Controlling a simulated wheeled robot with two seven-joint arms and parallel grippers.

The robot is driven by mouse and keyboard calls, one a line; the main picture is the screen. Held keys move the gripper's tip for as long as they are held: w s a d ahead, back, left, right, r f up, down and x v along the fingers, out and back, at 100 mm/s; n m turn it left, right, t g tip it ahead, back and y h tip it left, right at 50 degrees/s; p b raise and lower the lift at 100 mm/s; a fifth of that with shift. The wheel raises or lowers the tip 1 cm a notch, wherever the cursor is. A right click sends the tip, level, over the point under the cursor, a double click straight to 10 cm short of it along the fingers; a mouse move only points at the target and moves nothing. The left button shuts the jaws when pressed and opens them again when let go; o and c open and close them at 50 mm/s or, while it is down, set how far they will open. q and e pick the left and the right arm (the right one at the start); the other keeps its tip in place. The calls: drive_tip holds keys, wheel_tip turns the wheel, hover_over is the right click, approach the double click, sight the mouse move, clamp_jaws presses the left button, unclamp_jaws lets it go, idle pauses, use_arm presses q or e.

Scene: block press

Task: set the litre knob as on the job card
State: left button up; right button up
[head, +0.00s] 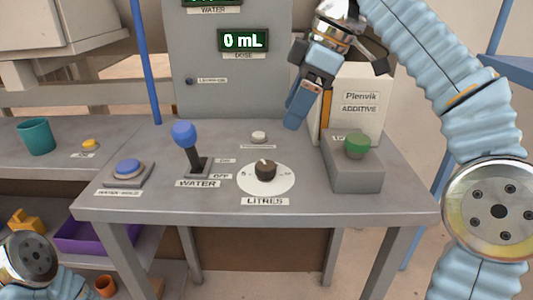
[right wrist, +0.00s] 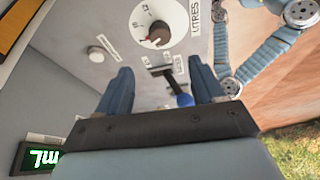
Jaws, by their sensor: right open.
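The litre knob (head: 265,172) is a dark round knob on a white dial plate (head: 251,185) on the grey table, above a LITRES label. In the right wrist view the knob (right wrist: 158,36) is at the top centre. My right gripper (head: 296,110) is above the table, behind and right of the knob, apart from it. Its two fingers are spread and empty in the right wrist view (right wrist: 162,88). My left gripper is out of view. I cannot make out a job card.
A blue-topped WATER lever (head: 184,135) stands left of the dial. A blue button (head: 128,167) is farther left, and a green button (head: 356,145) on a grey box is right. A small white button (head: 259,137) is behind the dial. The dose display (head: 243,40) reads 0 mL.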

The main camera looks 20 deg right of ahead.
sight(266, 164)
drive_tip(key=x, duration=1.2)
drive_tip(key=shift+f, duration=0.15)
drive_tip(key=shift+c, duration=0.3)
drive_tip(key=c, duration=1)
